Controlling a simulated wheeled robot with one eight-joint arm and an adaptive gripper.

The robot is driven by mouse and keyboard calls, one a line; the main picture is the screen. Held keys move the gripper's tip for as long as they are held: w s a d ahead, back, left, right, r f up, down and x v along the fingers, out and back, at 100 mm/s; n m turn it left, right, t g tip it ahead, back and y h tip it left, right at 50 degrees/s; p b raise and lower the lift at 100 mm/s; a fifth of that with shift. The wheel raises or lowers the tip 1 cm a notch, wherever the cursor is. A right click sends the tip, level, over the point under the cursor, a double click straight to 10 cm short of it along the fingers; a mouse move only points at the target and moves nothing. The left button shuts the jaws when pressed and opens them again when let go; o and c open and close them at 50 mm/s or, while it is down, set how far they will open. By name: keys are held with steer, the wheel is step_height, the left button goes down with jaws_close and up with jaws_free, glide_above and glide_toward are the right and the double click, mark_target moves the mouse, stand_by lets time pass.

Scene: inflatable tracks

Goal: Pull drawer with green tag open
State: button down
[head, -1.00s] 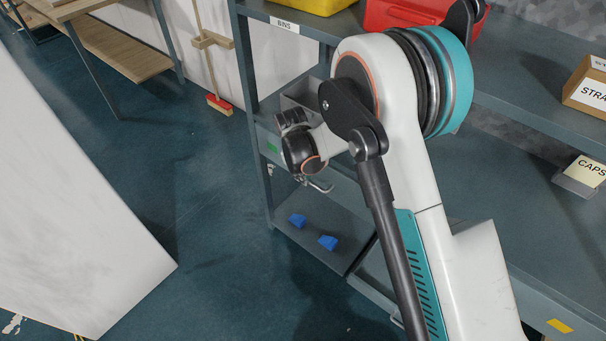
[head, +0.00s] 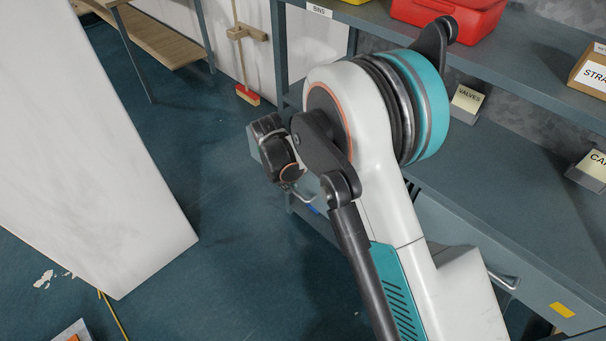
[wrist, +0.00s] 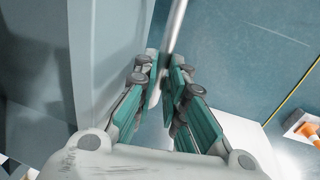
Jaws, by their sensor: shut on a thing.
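The grey drawer front (wrist: 108,60) fills the left of the wrist view. Its metal bar handle (wrist: 175,28) runs between the fingertips of my gripper (wrist: 164,84), which is shut on it. In the head view a sliver of the drawer (head: 253,143) shows left of my wrist, out in front of the shelf unit, and part of the handle (head: 298,194) shows below it. My arm hides most of the drawer there, and the green tag is out of sight in both current views.
The grey shelf unit (head: 480,150) stands on the right, with a yellow-tagged drawer (head: 535,297) lower right. A large white panel (head: 90,150) stands on the left. Dark floor (head: 225,260) lies clear between.

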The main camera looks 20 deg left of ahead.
steer(key=s+a, duration=0.2)
steer(key=s, duration=0.4)
steer(key=shift+a, duration=0.2)
steer(key=c, duration=1.7)
jaws_free()
steer(key=shift+o, duration=0.2)
step_height(320, 180, up, 12)
steer(key=s, duration=0.2)
steer(key=shift+a, duration=0.45)
steer(key=shift+f, duration=0.1)
